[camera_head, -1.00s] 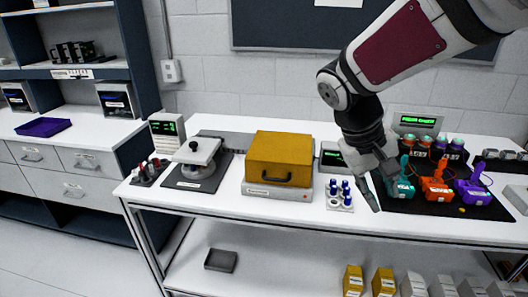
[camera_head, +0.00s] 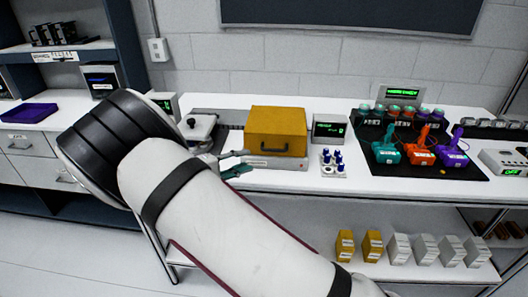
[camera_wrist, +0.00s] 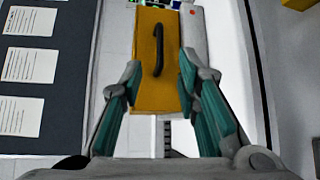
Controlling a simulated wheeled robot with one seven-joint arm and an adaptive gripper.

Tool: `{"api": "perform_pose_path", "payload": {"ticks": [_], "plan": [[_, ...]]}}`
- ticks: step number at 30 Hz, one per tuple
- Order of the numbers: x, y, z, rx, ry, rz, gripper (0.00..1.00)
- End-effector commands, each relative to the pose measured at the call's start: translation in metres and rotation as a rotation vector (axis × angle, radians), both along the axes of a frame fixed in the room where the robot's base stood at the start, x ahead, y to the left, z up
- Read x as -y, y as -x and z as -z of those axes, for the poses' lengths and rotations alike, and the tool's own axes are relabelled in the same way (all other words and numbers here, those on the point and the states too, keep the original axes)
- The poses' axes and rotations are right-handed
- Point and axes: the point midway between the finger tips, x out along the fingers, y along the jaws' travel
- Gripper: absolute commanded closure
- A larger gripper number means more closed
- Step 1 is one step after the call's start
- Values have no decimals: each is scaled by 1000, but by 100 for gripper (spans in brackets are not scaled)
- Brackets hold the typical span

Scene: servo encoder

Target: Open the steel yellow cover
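The yellow cover (camera_head: 277,131) is a box-shaped lid with a dark handle (camera_head: 273,150) on its front face, sitting closed on a pale base (camera_head: 274,162) on the bench. In the wrist view the cover (camera_wrist: 150,90) is ahead, with its handle (camera_wrist: 158,50) between and beyond the fingertips. My gripper (camera_head: 240,162) is just left of the cover in the head view, and partly hidden by my arm. The wrist view shows my gripper (camera_wrist: 160,75) open, its two teal-padded fingers apart with nothing between them.
A grey device with a white knob (camera_head: 197,125) stands left of the cover, partly behind my arm. A small display (camera_head: 328,128) and a tray of blue-capped vials (camera_head: 333,163) stand to its right. Teal, orange and purple units sit on a black mat (camera_head: 470,167) farther right.

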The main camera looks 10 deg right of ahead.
Motion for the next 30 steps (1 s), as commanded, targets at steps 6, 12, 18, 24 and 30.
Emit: {"api": "perform_pose_path", "payload": {"ticks": [6, 12, 18, 24, 30], "plan": [[9, -7, 3, 6, 13, -7, 70], [41, -22, 8, 5, 13, -5, 70], [76, -39, 14, 4, 12, -6, 70], [104, -53, 19, 4, 11, -7, 70], [117, -61, 21, 6, 10, -9, 70]]}}
